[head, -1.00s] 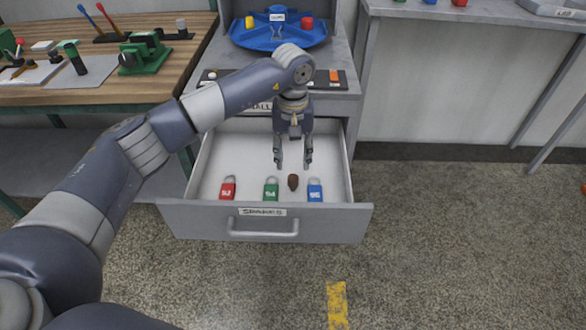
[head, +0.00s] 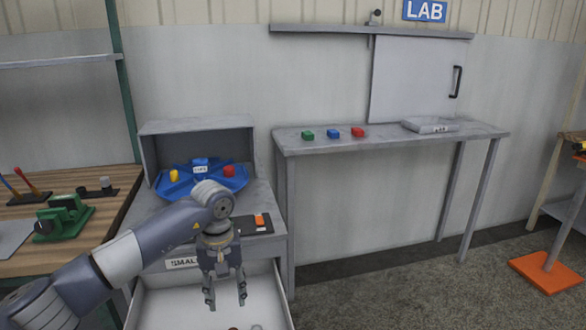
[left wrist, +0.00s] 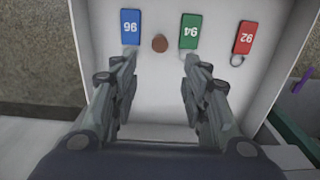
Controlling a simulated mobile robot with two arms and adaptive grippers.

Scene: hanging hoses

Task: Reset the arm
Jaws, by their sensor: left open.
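My left gripper (head: 226,290) hangs open and empty over the open drawer (head: 170,306) in the head view. In the left wrist view the gripper (left wrist: 158,75) points down into the drawer (left wrist: 205,15), its fingers apart. None is held. My right gripper does not show.
A blue tray (head: 205,187) with coloured pieces sits in the grey cabinet (head: 196,124). A grey table (head: 390,143) with green, blue and red blocks stands to the right. A wooden bench (head: 85,225) with tools is at left.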

